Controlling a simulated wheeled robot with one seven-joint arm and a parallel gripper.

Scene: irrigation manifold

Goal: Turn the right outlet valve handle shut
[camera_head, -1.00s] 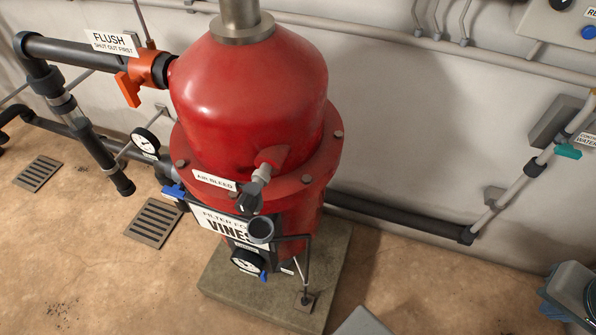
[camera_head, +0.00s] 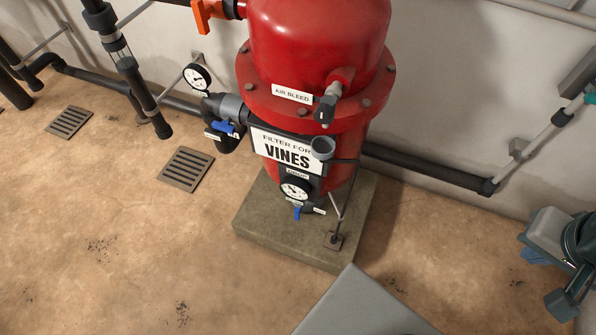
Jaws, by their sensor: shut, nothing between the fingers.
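No valve labelled as the right outlet can be read in view, so I cannot tell which handle it is. At the right edge, a small teal handle (camera_head: 591,98) sits on the grey wall pipe (camera_head: 540,136), mostly cut off. A blue handle (camera_head: 224,127) is on the dark pipework left of the red filter tank (camera_head: 318,50). Another small blue handle (camera_head: 297,213) hangs below the round gauge (camera_head: 294,190) on the tank's front. An orange handle (camera_head: 203,14) shows at the top, partly cut off.
The tank stands on a concrete plinth (camera_head: 260,228). A dark pipe (camera_head: 420,167) runs low along the wall. Two drain grates (camera_head: 186,168) lie at left. The floor at front left is clear.

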